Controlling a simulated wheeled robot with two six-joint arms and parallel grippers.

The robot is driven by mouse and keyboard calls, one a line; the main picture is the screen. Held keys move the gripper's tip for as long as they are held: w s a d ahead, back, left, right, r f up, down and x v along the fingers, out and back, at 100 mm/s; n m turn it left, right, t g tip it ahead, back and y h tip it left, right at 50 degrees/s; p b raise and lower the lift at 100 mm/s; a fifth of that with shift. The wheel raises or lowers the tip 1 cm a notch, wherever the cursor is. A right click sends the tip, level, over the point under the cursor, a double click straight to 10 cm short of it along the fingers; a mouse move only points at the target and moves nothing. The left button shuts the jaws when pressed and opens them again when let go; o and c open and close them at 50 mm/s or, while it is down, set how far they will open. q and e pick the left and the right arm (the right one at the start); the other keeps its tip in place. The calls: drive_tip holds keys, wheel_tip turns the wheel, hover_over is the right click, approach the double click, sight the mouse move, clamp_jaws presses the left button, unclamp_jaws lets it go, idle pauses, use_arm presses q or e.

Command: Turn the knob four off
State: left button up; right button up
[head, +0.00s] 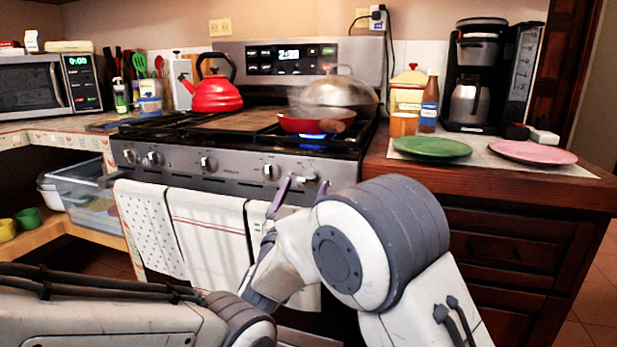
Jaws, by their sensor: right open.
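The stove (235,170) has a row of several silver knobs along its front panel. One knob (271,171) sits just left of and above my right gripper, and the rightmost knob (308,178) is close to its fingertips. I cannot tell for sure which is knob four. A blue flame (313,135) burns under the red pan (316,121) at the front right burner. My right gripper (301,188) is open in front of the panel, its fingers pointing up toward the knobs. Contact with a knob cannot be made out. My left gripper is out of view.
Towels (207,232) hang on the oven handle below the knobs. A red kettle (215,94) stands on the back left of the stove. The right counter holds a green plate (432,147), a pink plate (533,153) and a coffee maker (478,80).

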drive_tip(key=shift+w+d+r, duration=0.15)
drive_tip(key=shift+w+r, duration=0.15)
drive_tip(key=shift+w, duration=0.3)
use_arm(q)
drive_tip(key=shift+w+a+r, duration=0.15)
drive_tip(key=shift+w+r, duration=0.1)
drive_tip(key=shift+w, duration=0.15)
use_arm(e)
drive_tip(key=shift+w, duration=0.15)
drive_tip(key=shift+d, duration=0.15)
